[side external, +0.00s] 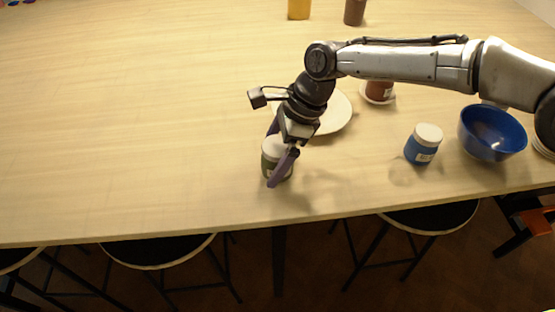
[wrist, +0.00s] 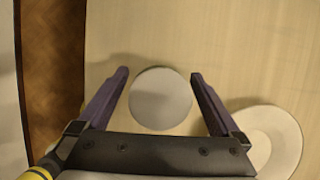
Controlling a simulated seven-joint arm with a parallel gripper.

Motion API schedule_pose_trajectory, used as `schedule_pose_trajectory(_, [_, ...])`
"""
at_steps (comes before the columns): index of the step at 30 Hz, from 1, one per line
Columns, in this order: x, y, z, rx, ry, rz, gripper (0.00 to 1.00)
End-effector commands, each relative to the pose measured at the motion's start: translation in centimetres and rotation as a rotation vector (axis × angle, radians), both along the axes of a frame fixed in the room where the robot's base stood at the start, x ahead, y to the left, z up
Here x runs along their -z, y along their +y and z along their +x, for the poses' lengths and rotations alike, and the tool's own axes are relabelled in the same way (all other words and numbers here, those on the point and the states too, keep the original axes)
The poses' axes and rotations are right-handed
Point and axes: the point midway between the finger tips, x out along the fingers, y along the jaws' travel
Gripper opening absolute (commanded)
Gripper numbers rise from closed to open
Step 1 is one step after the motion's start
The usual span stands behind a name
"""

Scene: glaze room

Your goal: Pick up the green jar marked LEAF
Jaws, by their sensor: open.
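The green jar (side external: 269,163) with a pale lid stands upright on the table near its front edge in the side external view. In the wrist view I see its round pale lid (wrist: 161,98) from above, between my fingers. My gripper (side external: 277,160) is open, with one finger on each side of the jar. In the wrist view my gripper (wrist: 160,88) shows a gap between each finger and the lid. One finger hides part of the jar, and I cannot read its label.
A white plate (side external: 338,115) lies just behind my gripper; it also shows in the wrist view (wrist: 285,135). The table's left side is clear.

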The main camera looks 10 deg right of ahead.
Motion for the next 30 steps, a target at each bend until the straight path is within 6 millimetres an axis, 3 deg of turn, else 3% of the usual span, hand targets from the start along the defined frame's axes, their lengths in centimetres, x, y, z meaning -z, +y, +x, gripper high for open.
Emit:
schedule_pose_trajectory(9, [0.46,0.22,0.02,0.0,-0.001,0.001,0.98])
schedule_pose_trajectory(24, [0.4,0.2,0.03,0.0,-0.001,0.001,0.08])
schedule_pose_trajectory(30, [0.26,0.24,0.07,0.0,-0.003,0.003,0.05])
